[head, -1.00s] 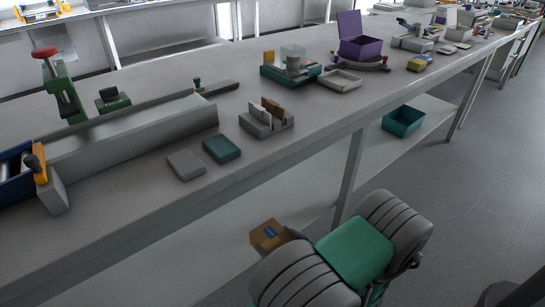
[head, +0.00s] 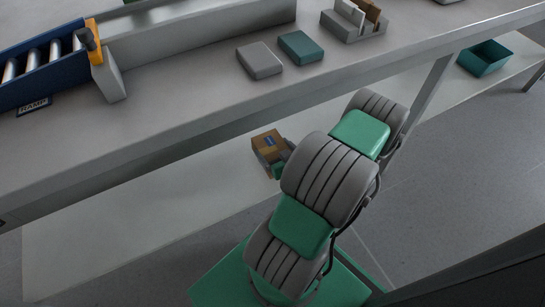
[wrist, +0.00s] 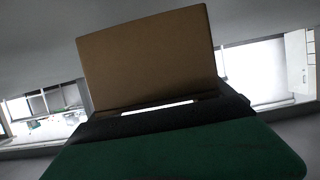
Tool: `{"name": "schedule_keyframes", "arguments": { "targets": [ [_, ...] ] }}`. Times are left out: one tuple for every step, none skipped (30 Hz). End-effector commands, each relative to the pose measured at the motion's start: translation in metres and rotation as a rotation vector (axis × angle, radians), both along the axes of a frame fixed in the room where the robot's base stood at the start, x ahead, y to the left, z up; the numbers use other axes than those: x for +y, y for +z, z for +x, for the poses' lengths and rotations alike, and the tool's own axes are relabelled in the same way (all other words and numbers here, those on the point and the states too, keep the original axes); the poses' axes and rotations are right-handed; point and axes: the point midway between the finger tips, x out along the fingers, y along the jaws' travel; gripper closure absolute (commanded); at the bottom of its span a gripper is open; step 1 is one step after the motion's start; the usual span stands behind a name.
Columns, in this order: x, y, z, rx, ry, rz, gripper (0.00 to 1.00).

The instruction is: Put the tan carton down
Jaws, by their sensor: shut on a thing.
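The tan carton (head: 267,142), with a small blue label, shows in the head view below the front edge of the bench, against the pale lower shelf (head: 140,222). I cannot tell whether it touches the shelf. My gripper (head: 281,167) is at the carton's near side, mostly hidden behind my arm. In the wrist view the carton (wrist: 150,62) stands up plain and brown beyond the dark gripper (wrist: 165,118), which is shut on it. The fingertips are hidden.
The bench top (head: 200,95) overhangs the shelf and carries a grey block (head: 260,60), a teal block (head: 301,47) and a slotted holder (head: 352,28). A blue roller ramp (head: 40,65) is at the left. A teal bin (head: 485,58) sits on the shelf at right. Bare shelf shows left of the carton.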

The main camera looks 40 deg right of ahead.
Motion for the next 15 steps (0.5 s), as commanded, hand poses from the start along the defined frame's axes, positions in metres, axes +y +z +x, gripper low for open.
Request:
{"name": "schedule_keyframes", "arguments": {
  "targets": [
    [0.002, -0.005, 0.004, 0.000, 0.003, 0.000, 0.50],
    [0.003, -0.008, 0.006, 0.000, 0.004, 0.000, 0.50],
    [0.004, -0.012, 0.009, 0.000, 0.004, 0.000, 0.50],
    [0.004, -0.018, 0.009, 0.001, 0.003, 0.001, 0.50],
    [0.003, -0.024, 0.009, 0.001, 0.002, 0.002, 0.50],
    [0.004, -0.033, 0.008, 0.000, 0.001, 0.004, 0.50],
    [0.003, -0.037, 0.008, 0.000, 0.001, 0.003, 0.50],
    [0.003, -0.041, 0.008, 0.000, 0.001, 0.003, 0.50],
    [0.003, -0.042, 0.008, 0.000, 0.001, 0.000, 0.50],
    [0.003, -0.041, 0.008, -0.001, 0.001, -0.001, 0.50],
    [0.002, -0.040, 0.008, -0.001, 0.001, -0.001, 0.50],
    [0.002, -0.039, 0.008, -0.001, 0.001, -0.001, 0.50],
    [0.002, -0.039, 0.008, -0.001, 0.001, -0.001, 0.50],
    [0.002, -0.039, 0.008, -0.001, 0.001, -0.001, 0.50],
    [0.002, -0.039, 0.008, -0.001, 0.001, -0.001, 0.50]
  ]
}}
